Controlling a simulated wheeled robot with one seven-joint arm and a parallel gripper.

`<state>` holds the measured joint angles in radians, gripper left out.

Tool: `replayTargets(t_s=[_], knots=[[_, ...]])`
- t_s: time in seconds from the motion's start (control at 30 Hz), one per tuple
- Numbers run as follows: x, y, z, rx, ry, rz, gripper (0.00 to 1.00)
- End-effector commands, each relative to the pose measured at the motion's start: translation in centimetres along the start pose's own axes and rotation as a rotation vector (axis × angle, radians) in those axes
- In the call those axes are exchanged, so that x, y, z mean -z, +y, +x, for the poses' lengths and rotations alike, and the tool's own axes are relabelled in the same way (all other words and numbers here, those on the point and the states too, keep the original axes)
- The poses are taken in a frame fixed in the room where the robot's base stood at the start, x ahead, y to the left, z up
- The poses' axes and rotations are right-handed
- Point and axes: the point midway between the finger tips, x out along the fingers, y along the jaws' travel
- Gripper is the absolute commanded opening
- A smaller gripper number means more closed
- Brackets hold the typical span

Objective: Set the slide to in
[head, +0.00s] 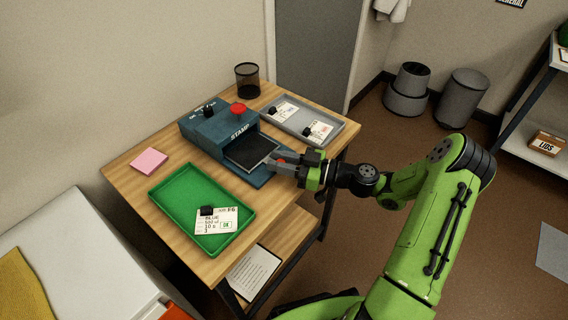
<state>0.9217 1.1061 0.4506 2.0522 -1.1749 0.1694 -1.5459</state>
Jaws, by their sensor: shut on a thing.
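The blue stamp machine (206,134) stands on the wooden table with a red button on top. Its dark slide (247,149) sticks out of the front opening toward my gripper. My gripper (279,163) is at the slide's outer end, with its jaws shut there. A small red part shows between or beside the jaws. The exact contact between jaws and slide is too small to make out, and the gripper hides part of the slide's front end.
A green tray (170,190) with a card and black clip lies in front. A grey tray (345,128) with cards lies behind right. A pink note pad (148,162) and a black mesh cup (247,80) are also on the table (126,183).

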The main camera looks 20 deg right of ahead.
Motion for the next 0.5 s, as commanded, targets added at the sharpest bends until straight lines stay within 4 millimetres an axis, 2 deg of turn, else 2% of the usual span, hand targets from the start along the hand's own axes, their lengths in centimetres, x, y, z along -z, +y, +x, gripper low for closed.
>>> replayTargets(t_s=[0.03, 0.13, 0.17, 0.5], knots=[[-0.05, 0.03, -0.03, -0.001, -0.002, 0.001, 0.3], [-0.03, 0.03, -0.04, -0.001, -0.002, 0.001, 0.45], [-0.02, 0.03, -0.04, -0.001, -0.001, 0.001, 0.47], [0.01, 0.01, -0.04, -0.001, 0.0, 0.0, 0.47]])
